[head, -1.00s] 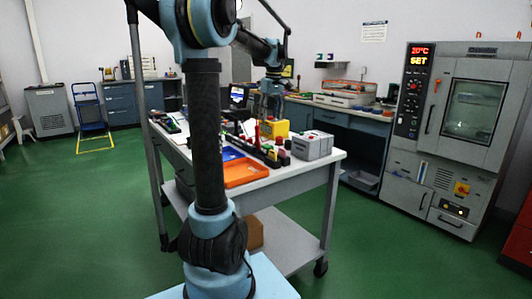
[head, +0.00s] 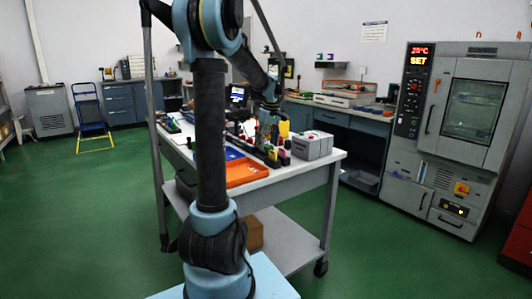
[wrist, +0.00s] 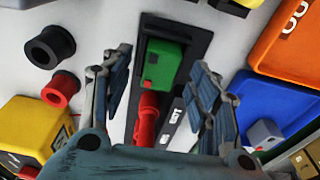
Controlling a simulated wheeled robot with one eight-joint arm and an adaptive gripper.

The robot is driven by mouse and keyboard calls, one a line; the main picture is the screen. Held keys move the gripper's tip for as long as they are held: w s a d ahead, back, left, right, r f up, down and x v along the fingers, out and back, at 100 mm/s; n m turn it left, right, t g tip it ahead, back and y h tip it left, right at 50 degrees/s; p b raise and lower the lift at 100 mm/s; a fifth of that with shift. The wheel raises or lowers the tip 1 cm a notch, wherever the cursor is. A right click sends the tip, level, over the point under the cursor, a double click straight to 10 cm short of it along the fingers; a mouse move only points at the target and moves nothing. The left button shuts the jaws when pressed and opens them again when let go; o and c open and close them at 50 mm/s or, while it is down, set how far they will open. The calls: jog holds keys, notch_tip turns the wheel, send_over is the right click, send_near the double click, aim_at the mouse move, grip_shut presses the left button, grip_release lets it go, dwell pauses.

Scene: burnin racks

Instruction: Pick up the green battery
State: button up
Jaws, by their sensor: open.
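The green battery (wrist: 165,60) shows in the wrist view as a green block with a dark end and a small red mark. It lies in a long black slotted holder (wrist: 195,38) on the white tabletop. My gripper (wrist: 162,82) is open, its fingers to the left and right of the holder, with the battery seen in the gap between them. I cannot tell how high the fingertips are above it. In the head view my gripper (head: 268,122) is over the table (head: 300,172), and I cannot make out the battery there. A red part (wrist: 147,115) sits in the holder below the battery.
An orange tray (wrist: 290,50) and a blue tray (wrist: 285,95) lie to the right. A grey box (head: 312,146) stands on the table.

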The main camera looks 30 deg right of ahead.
jog(key=shift+w+f, duration=0.1)
jog(key=shift+f, duration=0.55)
jog(key=c, duration=1.3)
